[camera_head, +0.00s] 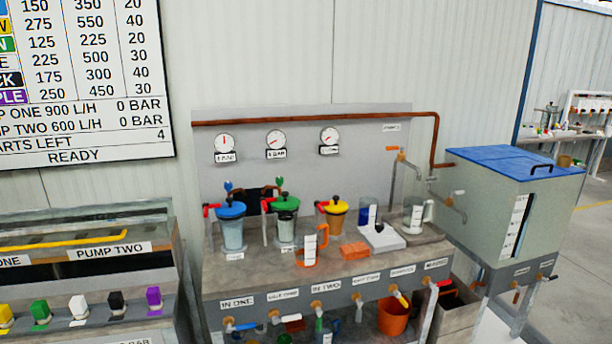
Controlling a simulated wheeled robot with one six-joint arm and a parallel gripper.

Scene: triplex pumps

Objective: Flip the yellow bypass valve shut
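A small valve with a yellow-orange handle (401,299) sits on the front face of the bench, to the right of centre. Its handle slants down to the right. The label (403,271) above it is too small to read, so I cannot tell if it is the bypass valve. Another valve has an orange lever (395,149) on the upright pipe at the bench's right, and it lies roughly level. A yellow-lidded pot (334,217) with a red lever stands on the bench. My gripper is not in view.
The bench (215,277) carries blue- and green-lidded pots, a jug and an orange block (354,250). More levers line its front. A blue-topped tank (520,190) stands right. A console with coloured switches (78,306) and a yellow bar is left. Floor is open at far right.

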